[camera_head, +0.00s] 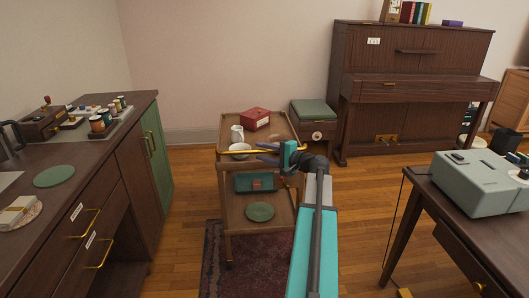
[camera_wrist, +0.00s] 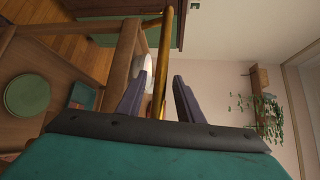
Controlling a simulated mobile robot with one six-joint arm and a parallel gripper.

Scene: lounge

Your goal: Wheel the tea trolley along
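The tea trolley (camera_head: 224,190) is a wooden two-tier cart standing in the middle of the room. Its brass handle bar (camera_head: 236,152) runs along the near top edge. My gripper (camera_head: 260,153) reaches it from the right in the camera_head view. In the wrist view, the handle bar (camera_wrist: 166,50) passes between the two dark fingers of my gripper (camera_wrist: 162,68), with gaps beside it. The fingers are spread and do not look closed on the bar. The trolley's wooden frame (camera_wrist: 121,55) shows at the left there.
The trolley carries a red box (camera_head: 256,118), white jug (camera_head: 237,133), white bowl (camera_head: 240,148), teal box (camera_head: 255,182) and green plate (camera_head: 260,212). A cabinet (camera_head: 130,160) stands left, a piano (camera_head: 410,85) and green-topped stool (camera_head: 314,110) behind, a desk (camera_head: 430,190) right. A rug (camera_head: 215,265) lies beneath.

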